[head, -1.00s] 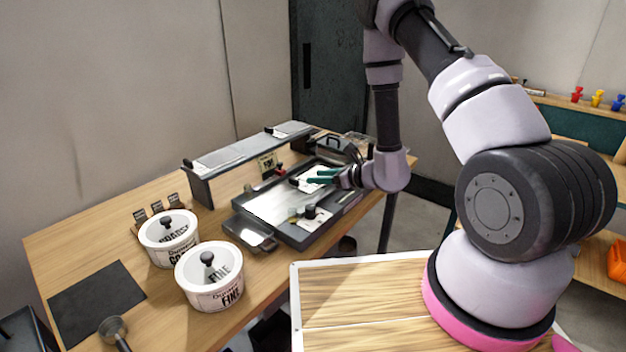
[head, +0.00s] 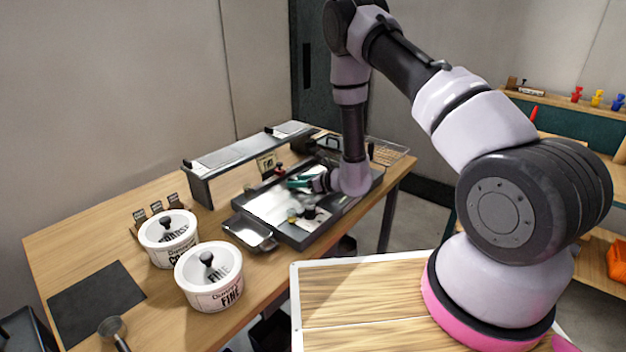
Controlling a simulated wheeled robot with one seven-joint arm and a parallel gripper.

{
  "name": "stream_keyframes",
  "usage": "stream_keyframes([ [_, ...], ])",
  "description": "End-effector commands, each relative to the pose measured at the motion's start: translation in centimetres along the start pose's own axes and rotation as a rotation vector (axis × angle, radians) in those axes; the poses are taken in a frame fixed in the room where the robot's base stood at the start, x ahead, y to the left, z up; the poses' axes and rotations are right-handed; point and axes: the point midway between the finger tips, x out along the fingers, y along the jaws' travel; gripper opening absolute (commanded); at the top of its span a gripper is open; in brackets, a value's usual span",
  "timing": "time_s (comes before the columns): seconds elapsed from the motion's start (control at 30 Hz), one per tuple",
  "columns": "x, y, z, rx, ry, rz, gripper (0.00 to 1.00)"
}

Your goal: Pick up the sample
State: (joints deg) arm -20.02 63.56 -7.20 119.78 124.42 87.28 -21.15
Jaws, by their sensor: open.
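My gripper (head: 300,183), with teal fingers, is low over the dark-rimmed tray (head: 312,240) on the wooden table. Its fingers point left and look open, with nothing clearly between them. On the tray near its front right, a small yellowish piece (head: 292,215) sits beside a black-knobbed piece (head: 310,212). Both are below my gripper in the picture and apart from it. I cannot tell for sure which small piece is the sample. My wrist hides the tray's right rear part.
Two white lidded tubs, marked coarse (head: 166,240) and fine (head: 212,280), stand front left of the tray. A raised grey shelf (head: 240,158) runs behind it, with a small sign (head: 266,163) in front. A black mat (head: 96,297) lies at the left.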

Motion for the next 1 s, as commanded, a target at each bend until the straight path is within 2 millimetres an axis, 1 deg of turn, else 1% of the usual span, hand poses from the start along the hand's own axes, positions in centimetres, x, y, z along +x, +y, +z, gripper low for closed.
stream_keyframes([
  [0.07, 0.3, 0.0, 0.0, 0.000, -0.001, 0.000, 0.50],
  [0.23, 0.3, 0.0, 0.0, 0.000, -0.001, 0.000, 0.50],
  [0.27, 0.3, 0.0, 0.0, 0.000, 0.000, 0.000, 0.42],
  [0.3, 0.3, 0.0, 0.0, 0.000, 0.000, 0.000, 0.27],
  [0.37, 0.2, 0.0, 0.0, 0.000, 0.000, 0.000, 0.04],
  [0.4, 0.2, 0.0, 0.0, 0.000, 0.000, 0.000, 0.00],
  [0.77, 0.2, 0.0, 0.2, -0.001, -0.001, 0.000, 0.00],
  [0.87, 0.0, 0.0, 0.6, -0.001, -0.001, 0.000, 0.00],
  [1.0, -0.5, -0.1, 2.0, -0.002, -0.003, -0.001, 0.00],
])
